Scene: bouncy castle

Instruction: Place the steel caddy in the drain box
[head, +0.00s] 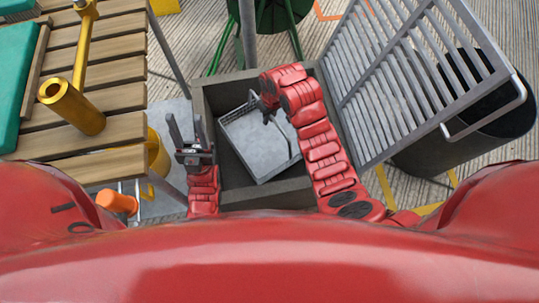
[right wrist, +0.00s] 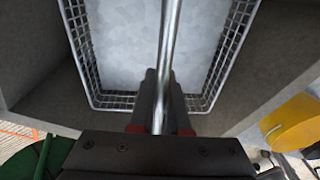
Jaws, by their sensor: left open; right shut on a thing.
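The steel caddy (head: 256,150), a shallow wire basket with a pale grey floor, is within the walls of the grey drain box (head: 268,196), turned at an angle to them. I cannot tell whether it touches the box floor. My right gripper (head: 268,117) is over the caddy's far side. In the right wrist view my right gripper (right wrist: 160,95) is shut on the bar handle of the caddy (right wrist: 238,45), with box walls (right wrist: 38,65) around it. My left gripper (head: 188,132) is open and empty at the box's left wall.
A slatted metal grate (head: 415,75) stands raised along the box's right side. A dark round bin (head: 480,115) is behind it. A wooden slatted table (head: 110,60) with a yellow tube (head: 72,105) is at left. An orange knob (head: 117,202) is near my left arm.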

